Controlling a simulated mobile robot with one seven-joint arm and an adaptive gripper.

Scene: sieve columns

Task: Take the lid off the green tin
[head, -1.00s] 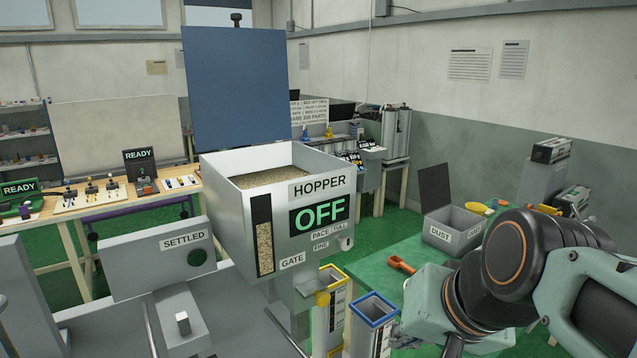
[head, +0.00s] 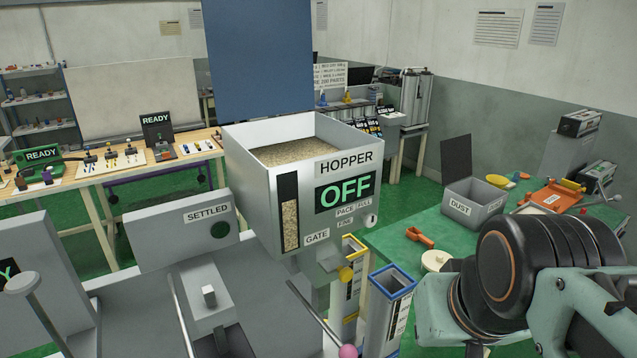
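I cannot make out a green tin in the head view. A pale cream round thing (head: 435,260) with a small raised middle sits on the green table, partly hidden behind my arm. It may be a lid, but what is under it cannot be seen. My arm fills the lower right of the view. My gripper is not visible, so its opening and anything in it are hidden.
A grey hopper (head: 258,205) marked OFF stands in the middle. Below it are columns with yellow (head: 352,244) and blue (head: 391,281) rims. An orange scoop (head: 419,237) and an open dust box (head: 472,208) are on the green table (head: 405,249).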

